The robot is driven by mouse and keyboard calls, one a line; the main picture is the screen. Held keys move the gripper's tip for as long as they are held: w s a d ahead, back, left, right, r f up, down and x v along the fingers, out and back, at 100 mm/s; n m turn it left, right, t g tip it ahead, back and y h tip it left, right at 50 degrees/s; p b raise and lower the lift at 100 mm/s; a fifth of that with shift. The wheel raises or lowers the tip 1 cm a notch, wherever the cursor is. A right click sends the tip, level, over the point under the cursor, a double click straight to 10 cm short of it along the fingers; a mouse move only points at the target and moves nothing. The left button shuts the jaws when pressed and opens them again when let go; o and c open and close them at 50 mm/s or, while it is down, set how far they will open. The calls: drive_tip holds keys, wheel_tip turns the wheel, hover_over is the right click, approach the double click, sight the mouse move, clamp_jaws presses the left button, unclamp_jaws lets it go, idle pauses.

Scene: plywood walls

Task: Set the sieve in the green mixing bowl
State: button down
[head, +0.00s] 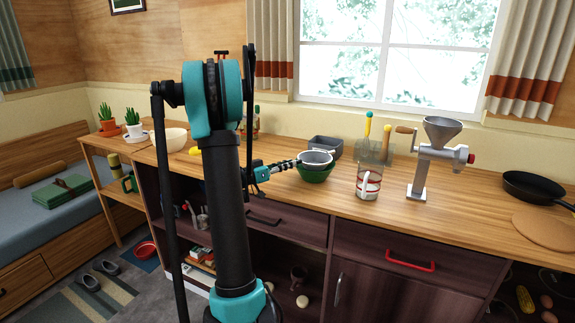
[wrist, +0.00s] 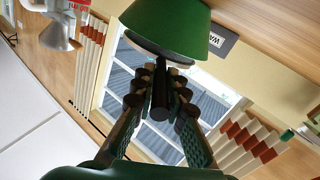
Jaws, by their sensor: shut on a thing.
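The green mixing bowl (head: 317,175) stands upright on the wooden counter, right of my arm. The grey sieve (head: 318,157) is at its mouth, with its rim above the bowl's rim; its lower part is hidden. My gripper (head: 289,165) comes in from the left, just beside the bowl. In the wrist view, which is turned over, the green bowl (wrist: 168,22) is at the top and the sieve's rim (wrist: 150,49) shows along its edge. My gripper (wrist: 160,88) is shut on the sieve's dark handle (wrist: 160,75). I cannot tell whether the sieve rests on the bowl.
A grey tub (head: 325,146) stands behind the bowl. A glass jar (head: 368,183) and a metal grinder (head: 437,152) stand to the right, and a black pan (head: 533,187) farther right. A cream bowl (head: 170,141) is on the left. Some counter in front of the jar is clear.

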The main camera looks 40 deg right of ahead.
drive_tip(key=shift+f, duration=0.5)
idle(0.3)
drive_tip(key=c, duration=1.5)
unclamp_jaws()
drive_tip(key=shift+o, duration=0.2)
drive_tip(key=w+a, duration=0.1)
drive_tip(key=a, duration=1)
drive_tip(key=shift+w+a, duration=0.35)
drive_tip(key=shift+a, duration=0.05)
